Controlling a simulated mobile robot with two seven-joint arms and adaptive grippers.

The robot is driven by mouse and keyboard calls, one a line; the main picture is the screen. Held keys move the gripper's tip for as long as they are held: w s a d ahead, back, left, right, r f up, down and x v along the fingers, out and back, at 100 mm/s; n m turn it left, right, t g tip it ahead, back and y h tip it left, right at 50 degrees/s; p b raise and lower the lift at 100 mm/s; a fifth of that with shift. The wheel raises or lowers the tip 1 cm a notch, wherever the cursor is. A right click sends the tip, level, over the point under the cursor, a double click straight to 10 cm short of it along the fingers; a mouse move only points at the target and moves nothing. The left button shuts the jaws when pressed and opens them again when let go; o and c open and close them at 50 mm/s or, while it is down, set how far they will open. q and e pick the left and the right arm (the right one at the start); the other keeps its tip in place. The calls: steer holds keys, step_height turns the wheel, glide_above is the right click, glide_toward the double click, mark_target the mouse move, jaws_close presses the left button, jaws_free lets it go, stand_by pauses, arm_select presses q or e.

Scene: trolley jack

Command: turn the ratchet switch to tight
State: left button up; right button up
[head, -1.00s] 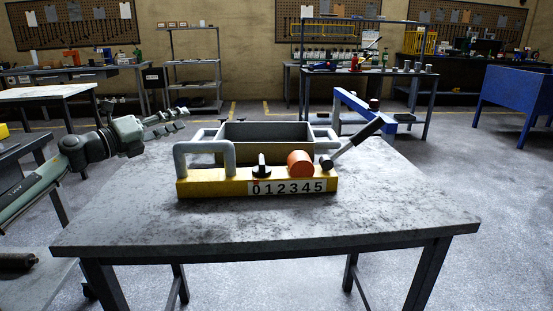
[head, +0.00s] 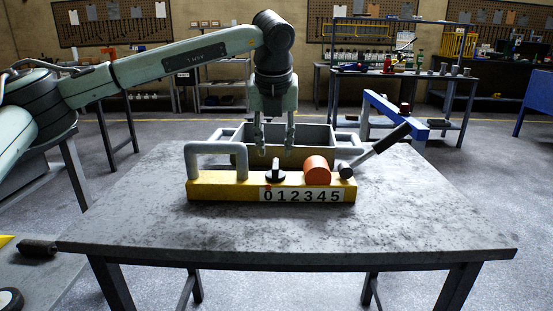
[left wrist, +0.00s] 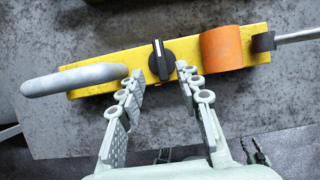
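The ratchet switch is a black knob (head: 275,172) with a pale pointer line, on top of a yellow block (head: 228,188) bearing the label 012345. In the left wrist view the knob (left wrist: 161,60) sits just past and between the two fingertips. My left gripper (head: 273,148) points down above the knob. Its fingers are open with nothing between them; it also shows in the left wrist view (left wrist: 157,76). The knob's ridge stands nearly upright in the wrist picture. My right gripper is not in view.
A grey loop handle (head: 215,150) stands left of the knob. An orange cylinder (head: 317,171) and a tilted lever (head: 380,148) stand to its right. A grey open bin (head: 315,138) is behind the block. The table's front (head: 290,232) is clear.

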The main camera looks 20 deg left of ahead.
mark_target(275, 164)
arm_select(q)
steer(key=shift+x, duration=2.6)
jaws_close()
